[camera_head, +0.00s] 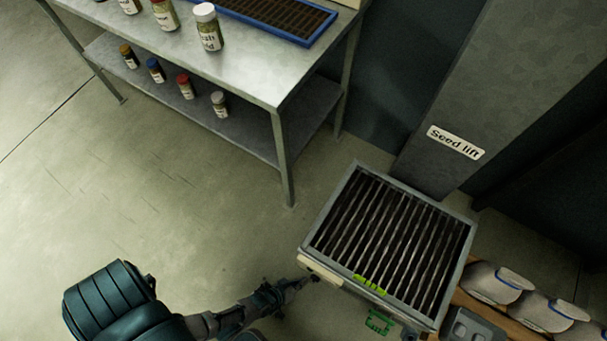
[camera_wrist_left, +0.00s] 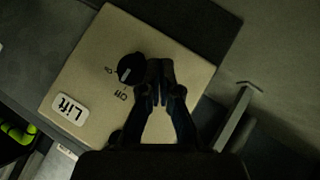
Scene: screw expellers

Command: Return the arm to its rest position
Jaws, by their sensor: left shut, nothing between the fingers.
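My left arm comes in from the lower left in the head view. Its gripper (camera_head: 300,284) is shut and empty beside the near-left corner of the grated box. In the left wrist view the closed fingers (camera_wrist_left: 160,88) are in front of a beige control panel (camera_wrist_left: 98,55), just right of a black knob (camera_wrist_left: 131,68) with On and Off marks. Whether the fingertips touch the panel or the knob, I cannot tell. A "Lift" label (camera_wrist_left: 70,108) is on the panel. My right gripper is not in view.
The grated metal box (camera_head: 327,212) stands close to my gripper. A grey column labelled "Seed lift" (camera_head: 456,142) rises behind it. A metal table (camera_head: 262,82) with jars stands at the upper left. White sacks (camera_head: 497,284) lie at the lower right. Open floor (camera_head: 150,200) is at left.

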